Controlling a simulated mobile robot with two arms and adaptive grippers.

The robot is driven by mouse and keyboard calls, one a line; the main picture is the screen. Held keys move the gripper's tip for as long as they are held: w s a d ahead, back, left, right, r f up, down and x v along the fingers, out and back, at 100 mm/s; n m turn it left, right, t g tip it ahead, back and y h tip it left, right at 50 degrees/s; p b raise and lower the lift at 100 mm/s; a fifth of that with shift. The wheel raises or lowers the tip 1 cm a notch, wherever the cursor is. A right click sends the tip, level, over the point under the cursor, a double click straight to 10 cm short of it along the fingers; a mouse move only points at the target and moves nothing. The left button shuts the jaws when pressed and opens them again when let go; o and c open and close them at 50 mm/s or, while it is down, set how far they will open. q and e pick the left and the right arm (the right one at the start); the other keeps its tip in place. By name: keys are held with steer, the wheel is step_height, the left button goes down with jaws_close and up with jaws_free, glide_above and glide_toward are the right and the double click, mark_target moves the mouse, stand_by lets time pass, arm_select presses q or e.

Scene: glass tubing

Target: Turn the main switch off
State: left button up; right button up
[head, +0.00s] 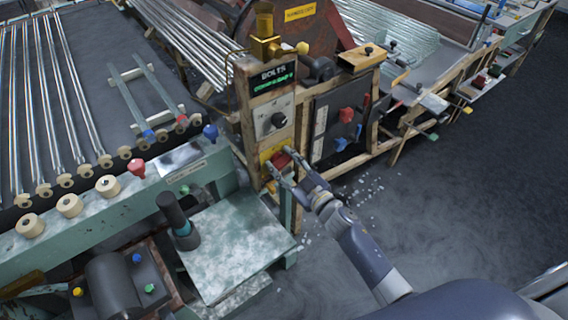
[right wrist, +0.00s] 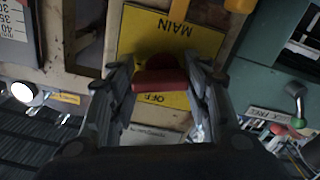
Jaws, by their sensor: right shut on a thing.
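The main switch is a red handle (head: 281,160) on a yellow plate (head: 270,151) low on the wooden control post. In the right wrist view the red handle (right wrist: 161,81) lies crosswise in the middle of the yellow plate (right wrist: 196,44), which reads MAIN and OFF. My right gripper (right wrist: 161,88) is shut on the red handle, one finger at each end. In the head view the right gripper (head: 283,169) reaches the post from the lower right. Its fingers partly hide the handle and plate. My left gripper is not seen.
Above the switch are a black knob (head: 278,120) and a lit green display (head: 273,80). A green table (head: 235,240) with an upright dark cylinder (head: 176,215) is at left. Open floor (head: 440,210) lies right.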

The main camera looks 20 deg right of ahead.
steer(key=n, duration=0.3)
steer(key=shift+n+b, duration=0.35)
steer(key=shift+n, duration=0.05)
steer(key=n+b, duration=0.1)
steer(key=n, duration=0.2)
steer(key=shift+a+n, duration=0.1)
steer(key=shift+n, duration=0.2)
steer(key=n+b, duration=0.1)
steer(key=n, duration=0.2)
steer(key=shift+n, duration=0.3)
steer(key=shift+s+n+b, duration=0.1)
steer(key=shift+n+b, duration=0.25)
steer(key=shift+n, duration=1.15)
steer(key=o, duration=1.1)
steer(key=shift+a, duration=0.1)
steer(key=shift+c, duration=0.2)
steer(key=v, duration=1.2)
